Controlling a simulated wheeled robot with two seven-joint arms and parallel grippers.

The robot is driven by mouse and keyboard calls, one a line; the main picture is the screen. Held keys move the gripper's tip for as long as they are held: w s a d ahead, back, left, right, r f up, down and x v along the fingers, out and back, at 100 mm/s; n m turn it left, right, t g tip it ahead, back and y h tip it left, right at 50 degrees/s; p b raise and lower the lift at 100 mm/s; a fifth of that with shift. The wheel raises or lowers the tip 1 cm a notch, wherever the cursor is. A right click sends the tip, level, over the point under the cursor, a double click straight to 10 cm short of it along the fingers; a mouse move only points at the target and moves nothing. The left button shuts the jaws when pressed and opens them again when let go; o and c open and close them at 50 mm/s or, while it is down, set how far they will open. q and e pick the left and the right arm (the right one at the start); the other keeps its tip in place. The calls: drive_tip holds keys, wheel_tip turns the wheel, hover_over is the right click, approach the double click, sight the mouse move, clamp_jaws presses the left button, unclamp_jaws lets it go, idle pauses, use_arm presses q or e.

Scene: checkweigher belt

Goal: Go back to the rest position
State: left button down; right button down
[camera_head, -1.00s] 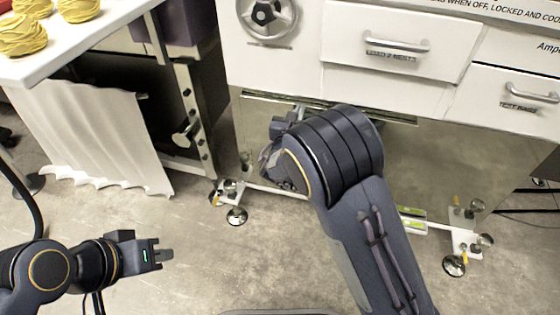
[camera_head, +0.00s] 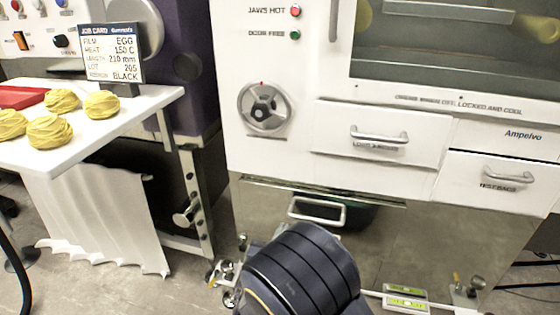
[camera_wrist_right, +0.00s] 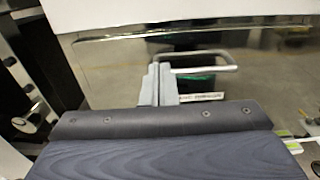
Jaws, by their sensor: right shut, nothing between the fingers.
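In the head view a thick dark, ribbed part of my right arm (camera_head: 300,270) fills the bottom middle, in front of the cabinet. The fingers of that arm are hidden there. In the wrist view my right gripper (camera_wrist_right: 158,85) has its two grey fingers together, with nothing between them. They appear in front of the left end of a metal bar handle (camera_wrist_right: 205,60); I cannot tell how far apart they are. My left gripper is not in view.
A white cabinet (camera_head: 260,155) with drawers stands ahead, above a reflective lower panel (camera_head: 410,235) with a bar handle (camera_head: 318,223). At left, a white table (camera_head: 105,140) carries yellow bundles (camera_head: 50,131) and a job card (camera_head: 110,52). Levelling feet stand on the floor.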

drive_tip(key=s+d+m+g+h, duration=0.2)
drive_tip(key=s+d+m+g, duration=0.4)
drive_tip(key=d+m, duration=0.45)
drive_tip(key=s+d+m+g+h, duration=0.1)
drive_tip(key=s+d+m+g, duration=0.55)
drive_tip(key=d, duration=0.65)
drive_tip(key=s+m+g+y, duration=0.3)
drive_tip(key=s+m+y, duration=0.4)
drive_tip(key=s+m, duration=0.45)
drive_tip(key=s+a+r+m+t+y, duration=0.4)
drive_tip(key=s+r+m+y, duration=0.1)
drive_tip(key=s+m, duration=0.1)
wheel_tip(320, 180, up, 32)
drive_tip(key=p, duration=3.2)
drive_tip(key=shift+a, duration=0.25)
